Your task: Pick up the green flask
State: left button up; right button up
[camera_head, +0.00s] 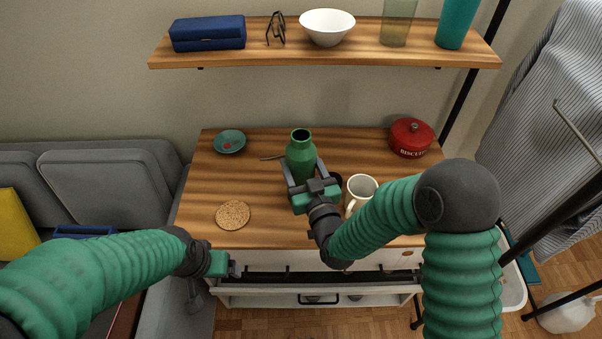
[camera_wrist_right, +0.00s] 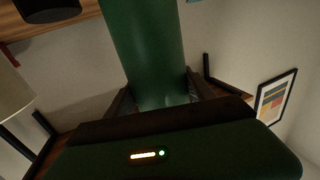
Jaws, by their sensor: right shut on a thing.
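The green flask (camera_head: 300,157) is upright over the wooden desk (camera_head: 262,186), its dark open mouth facing up. My right gripper (camera_head: 302,176) is shut on the flask's body, one finger on each side. The flask also fills the upper middle of the right wrist view (camera_wrist_right: 150,50), between the fingers (camera_wrist_right: 160,100). I cannot tell whether its base touches the desk. My left gripper (camera_head: 232,268) is at the desk's front edge, left of the flask and away from it. Its fingers are too small to judge.
A white mug (camera_head: 361,188) stands close to the right of my right gripper. A cork coaster (camera_head: 233,215), a teal saucer (camera_head: 229,142) and a red biscuit tin (camera_head: 411,138) are on the desk. A shelf (camera_head: 300,56) with a bowl (camera_head: 327,26) hangs above the back.

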jog(key=shift+s+a, duration=0.1)
jog(key=shift+a, duration=0.3)
grip_shut()
jog(key=shift+d+r, duration=0.2)
